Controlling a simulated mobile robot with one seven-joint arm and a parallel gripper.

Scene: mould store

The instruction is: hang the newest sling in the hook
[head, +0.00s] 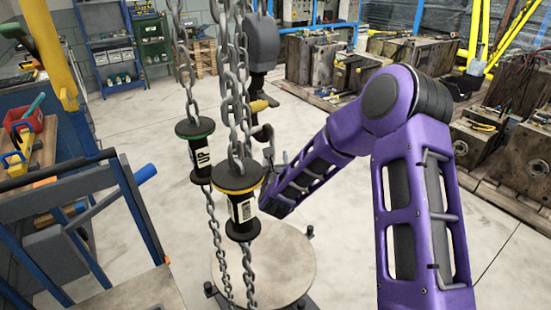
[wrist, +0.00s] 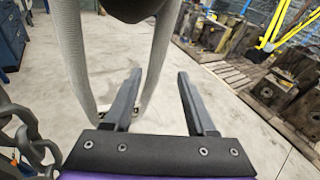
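In the wrist view my gripper (wrist: 158,76) is open, its two dark fingers well apart. A grey sling (wrist: 76,50) hangs as a long loop, one strand left of the fingers. Its other strand passes by the gap between the fingertips; I cannot tell whether it is between or beyond them. A dark rounded body shows at the top edge, partly cut off. In the head view a dark hook (head: 266,136) hangs behind the chains. No tag or date on the sling is readable.
Chains (head: 231,95) and two black pendants, a green-banded one (head: 195,150) and a yellow-banded one (head: 239,200), hang in front of my arm. A round plate (head: 285,265) is below. A blue-railed cart (head: 60,215) stands left, mould blocks (head: 385,70) at back right.

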